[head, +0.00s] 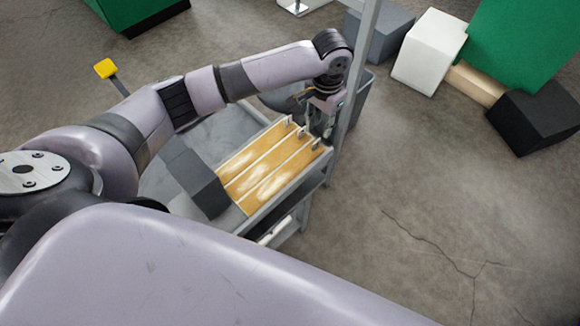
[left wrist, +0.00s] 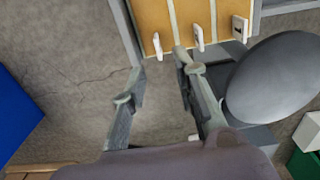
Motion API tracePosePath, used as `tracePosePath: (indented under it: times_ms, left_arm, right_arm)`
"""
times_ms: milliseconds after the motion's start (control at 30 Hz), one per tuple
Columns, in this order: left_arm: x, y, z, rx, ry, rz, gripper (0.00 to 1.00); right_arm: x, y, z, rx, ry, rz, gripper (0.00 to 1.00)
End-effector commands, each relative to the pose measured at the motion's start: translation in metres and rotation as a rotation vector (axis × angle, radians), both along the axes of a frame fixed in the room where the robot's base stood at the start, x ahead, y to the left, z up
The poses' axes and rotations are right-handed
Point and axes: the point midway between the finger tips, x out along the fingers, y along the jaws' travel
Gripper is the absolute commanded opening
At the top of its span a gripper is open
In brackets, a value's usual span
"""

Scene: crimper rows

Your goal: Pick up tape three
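I cannot make out a tape in either view. A tan board (head: 262,165) split by light strips into three rows lies on a grey metal stand; it also shows at the top of the left wrist view (left wrist: 185,14). Small white tags stand at its far end, the left tag (left wrist: 157,45), middle tag (left wrist: 198,39) and right tag (left wrist: 240,28). My left gripper (head: 317,119) is at that far end, its fingers apart with nothing visible between them (left wrist: 160,84). Its right finger looks close to the left and middle tags; contact cannot be told. My right gripper is not in view.
A dark grey block (head: 193,183) lies at the near end of the rows. A grey post (head: 355,85) rises beside my left gripper. A dark rounded object (left wrist: 275,80) is close on its right in the wrist view. A white box (head: 428,50) stands on the floor beyond.

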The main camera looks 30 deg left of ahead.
Motion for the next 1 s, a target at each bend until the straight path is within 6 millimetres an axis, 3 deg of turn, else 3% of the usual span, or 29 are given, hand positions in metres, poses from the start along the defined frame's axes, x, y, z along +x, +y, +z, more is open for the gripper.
tracePosePath:
  times_ms: [267, 600, 867, 1000]
  left_arm:
    - [0.000, 0.000, -0.022, 0.000, 0.000, -0.002, 0.28]
    - [-0.002, -0.001, -0.066, 0.000, -0.001, -0.001, 0.28]
    - [-0.002, 0.000, -0.070, 0.001, -0.001, -0.002, 0.28]
    - [-0.002, 0.000, -0.070, 0.001, -0.001, -0.002, 0.19]
  right_arm:
    - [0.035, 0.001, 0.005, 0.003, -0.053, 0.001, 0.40]
    - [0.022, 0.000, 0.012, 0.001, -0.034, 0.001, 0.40]
    - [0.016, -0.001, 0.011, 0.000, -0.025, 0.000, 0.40]
    - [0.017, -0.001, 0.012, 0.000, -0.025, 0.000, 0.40]
